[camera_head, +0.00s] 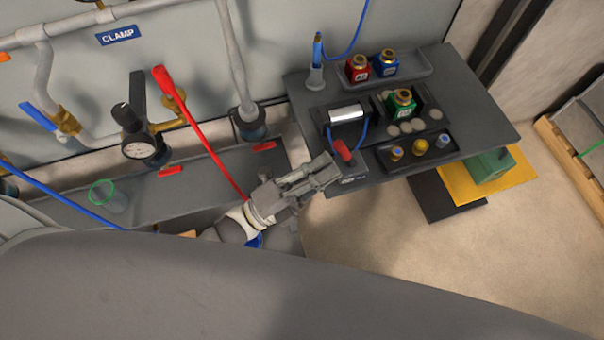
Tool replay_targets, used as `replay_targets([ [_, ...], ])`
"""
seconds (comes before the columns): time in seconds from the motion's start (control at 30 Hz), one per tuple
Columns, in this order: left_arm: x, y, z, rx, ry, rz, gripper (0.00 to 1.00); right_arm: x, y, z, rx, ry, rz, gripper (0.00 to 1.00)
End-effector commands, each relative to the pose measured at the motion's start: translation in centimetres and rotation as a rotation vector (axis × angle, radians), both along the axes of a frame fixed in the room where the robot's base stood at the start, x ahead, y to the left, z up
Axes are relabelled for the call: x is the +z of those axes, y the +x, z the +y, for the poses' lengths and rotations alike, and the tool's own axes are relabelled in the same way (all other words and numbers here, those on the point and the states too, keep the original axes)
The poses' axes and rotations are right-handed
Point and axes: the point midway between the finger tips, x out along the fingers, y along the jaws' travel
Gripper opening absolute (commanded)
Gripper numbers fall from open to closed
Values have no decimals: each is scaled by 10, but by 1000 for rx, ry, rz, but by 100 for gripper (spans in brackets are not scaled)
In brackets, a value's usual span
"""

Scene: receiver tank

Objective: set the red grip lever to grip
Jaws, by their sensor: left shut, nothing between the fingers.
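A small red lever (342,150) stands on a dark base at the front left edge of the grey table (470,108), in front of a silver cylinder (346,115). The lever leans up and to the left. A small label on its base is too small to read. My left gripper (328,170) is shut and empty, with its fingertips just left of and below the lever. I cannot tell whether they touch it. My right gripper is not in view.
A long red valve handle (164,82) and a gauge (138,148) are at the left wall, near a CLAMP sign (118,35). The floor at lower right is open.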

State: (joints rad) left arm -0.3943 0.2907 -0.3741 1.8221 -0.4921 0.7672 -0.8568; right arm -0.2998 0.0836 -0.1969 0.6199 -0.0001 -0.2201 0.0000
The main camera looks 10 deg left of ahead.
Motion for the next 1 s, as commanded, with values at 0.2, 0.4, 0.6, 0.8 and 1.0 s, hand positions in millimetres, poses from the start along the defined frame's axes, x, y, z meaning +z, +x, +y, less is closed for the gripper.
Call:
replay_targets([
  [0.2,5,7,-8,0,1,1,0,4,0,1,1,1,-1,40],
  [0.4,4,7,-8,0,1,1,0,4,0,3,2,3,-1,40],
  [0.6,5,7,-8,0,4,3,0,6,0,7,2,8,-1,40],
  [0.8,10,8,-10,-1,35,22,0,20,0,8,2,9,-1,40],
  [1.0,10,8,-11,-1,54,32,0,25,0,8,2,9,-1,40],
])
